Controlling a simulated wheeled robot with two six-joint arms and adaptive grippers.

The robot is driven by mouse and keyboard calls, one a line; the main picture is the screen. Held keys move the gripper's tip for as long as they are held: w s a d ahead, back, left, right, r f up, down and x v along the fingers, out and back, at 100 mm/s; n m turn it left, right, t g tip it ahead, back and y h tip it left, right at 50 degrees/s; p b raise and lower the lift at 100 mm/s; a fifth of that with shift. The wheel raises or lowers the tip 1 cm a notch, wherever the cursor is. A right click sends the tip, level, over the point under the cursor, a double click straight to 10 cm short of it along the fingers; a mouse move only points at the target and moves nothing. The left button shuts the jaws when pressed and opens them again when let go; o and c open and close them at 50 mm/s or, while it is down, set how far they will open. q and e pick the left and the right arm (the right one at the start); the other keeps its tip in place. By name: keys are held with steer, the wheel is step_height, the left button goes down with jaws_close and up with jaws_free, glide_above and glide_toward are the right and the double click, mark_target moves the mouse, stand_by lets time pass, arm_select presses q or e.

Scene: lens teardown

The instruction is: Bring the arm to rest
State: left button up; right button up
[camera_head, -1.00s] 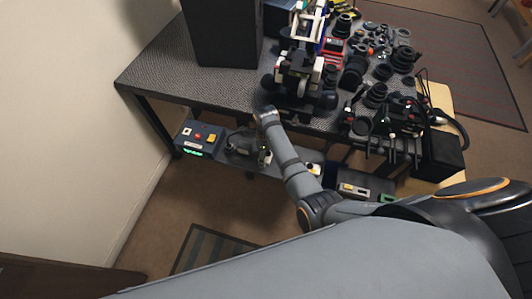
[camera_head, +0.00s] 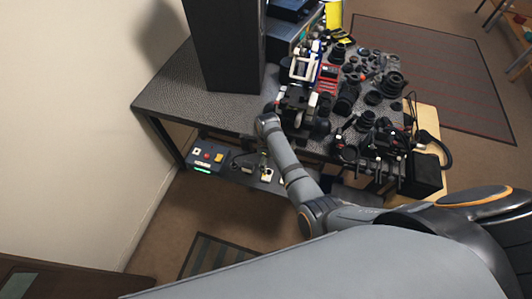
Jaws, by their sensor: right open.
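My right arm comes in from the lower right and bends up to the table's front edge. Its grey wrist is at the near edge of the table (camera_head: 180,100). My right gripper (camera_head: 304,68) is over the table, beyond the wrist, and points toward the back. It is open, and I see nothing held in it. Its dark body and pale parts blend with the items behind it, so its fingertips are hard to make out. My left gripper is not in view.
A tall dark box (camera_head: 222,45) stands left of the gripper. Many black lens parts (camera_head: 372,75) crowd the table to the right. A control box (camera_head: 207,157) sits on the lower shelf. The table's left end is bare.

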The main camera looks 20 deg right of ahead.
steer(key=s+d+r+n+t, duration=0.2)
steer(key=s+d+r+n, duration=0.2)
steer(key=s+d+n, duration=0.7)
steer(key=s+a+r+n+t, duration=0.1)
steer(key=s+r+n+t, duration=0.1)
steer(key=s+r+n, duration=0.9)
step_height(320, 180, down, 24)
steer(key=w+d+n+g+h, duration=0.1)
steer(key=w+d+n+g, duration=0.1)
steer(key=n, duration=0.1)
steer(key=s+d+f, duration=0.1)
steer(key=s+f, duration=1.7)
steer(key=s, duration=0.2)
steer(key=shift+d+f+g, duration=0.25)
steer(key=shift+d+g, duration=0.1)
steer(key=shift+g, duration=0.05)
